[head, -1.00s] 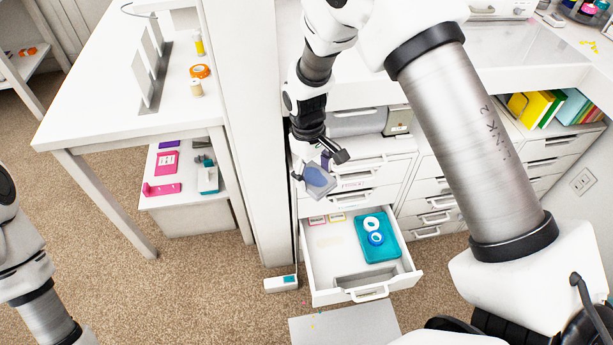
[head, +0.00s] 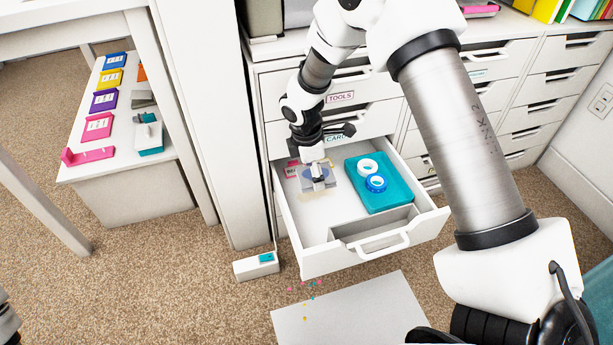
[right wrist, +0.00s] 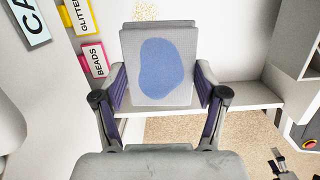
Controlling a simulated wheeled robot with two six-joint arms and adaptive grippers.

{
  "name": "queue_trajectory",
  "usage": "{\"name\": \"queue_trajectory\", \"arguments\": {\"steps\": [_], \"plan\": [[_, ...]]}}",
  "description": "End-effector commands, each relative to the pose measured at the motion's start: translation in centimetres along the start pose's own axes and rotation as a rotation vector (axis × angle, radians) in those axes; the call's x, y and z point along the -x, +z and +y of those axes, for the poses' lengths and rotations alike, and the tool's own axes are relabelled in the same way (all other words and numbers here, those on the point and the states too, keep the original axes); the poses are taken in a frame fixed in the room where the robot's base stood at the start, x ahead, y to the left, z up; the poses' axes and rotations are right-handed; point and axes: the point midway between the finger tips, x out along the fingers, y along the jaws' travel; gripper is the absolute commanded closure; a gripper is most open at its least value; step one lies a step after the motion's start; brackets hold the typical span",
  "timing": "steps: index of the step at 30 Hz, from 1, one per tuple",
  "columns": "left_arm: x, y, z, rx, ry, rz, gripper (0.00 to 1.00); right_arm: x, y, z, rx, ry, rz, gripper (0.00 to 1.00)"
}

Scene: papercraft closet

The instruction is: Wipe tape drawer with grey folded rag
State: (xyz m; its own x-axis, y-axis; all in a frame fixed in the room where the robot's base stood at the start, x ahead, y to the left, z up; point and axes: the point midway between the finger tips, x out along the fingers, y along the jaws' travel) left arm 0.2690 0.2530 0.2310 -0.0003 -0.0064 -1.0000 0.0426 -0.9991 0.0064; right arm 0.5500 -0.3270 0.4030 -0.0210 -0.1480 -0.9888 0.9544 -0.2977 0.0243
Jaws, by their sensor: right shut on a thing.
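The open tape drawer (head: 296,225) holds a teal tray (head: 397,165) with a white tape roll (head: 367,166) and a blue-and-white tape roll (head: 375,184). A patch of tan specks (head: 318,195) lies on its floor; specks also show in the right wrist view (right wrist: 150,12). My right gripper (head: 318,180) is over the left part of the drawer, shut on the grey folded rag (right wrist: 128,70), which has a blue patch on it. Whether the rag touches the drawer floor is hard to tell. My left gripper is out of view.
Label cards (right wrist: 92,60) stand at the drawer's back left. A grey divider (head: 375,228) closes off a front compartment. A white post (head: 205,120) rises left of the cabinet. A small white box (head: 257,266) and a pale mat (head: 350,312) lie on the carpet.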

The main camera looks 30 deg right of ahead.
Motion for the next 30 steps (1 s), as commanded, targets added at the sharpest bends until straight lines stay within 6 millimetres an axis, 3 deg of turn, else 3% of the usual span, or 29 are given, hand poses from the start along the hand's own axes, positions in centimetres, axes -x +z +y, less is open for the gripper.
{"name": "queue_trajectory", "arguments": {"steps": [1,5,16,21,24,30], "plan": [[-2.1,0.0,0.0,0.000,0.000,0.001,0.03,-2.0,-0.1,0.1,0.020,0.005,0.000,0.56],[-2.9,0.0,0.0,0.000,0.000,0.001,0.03,-2.8,0.1,0.3,0.059,0.011,-0.002,0.56],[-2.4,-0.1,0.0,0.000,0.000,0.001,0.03,-2.5,0.2,0.3,0.067,0.012,-0.003,0.56],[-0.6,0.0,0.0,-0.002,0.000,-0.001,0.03,-2.0,0.2,0.3,0.067,0.008,-0.004,0.56],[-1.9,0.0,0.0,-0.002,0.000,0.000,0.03,-4.4,-0.1,0.2,0.068,0.009,-0.005,0.56],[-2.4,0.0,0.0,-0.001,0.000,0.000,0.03,-6.8,-0.5,0.2,0.067,0.010,-0.004,0.56]]}}
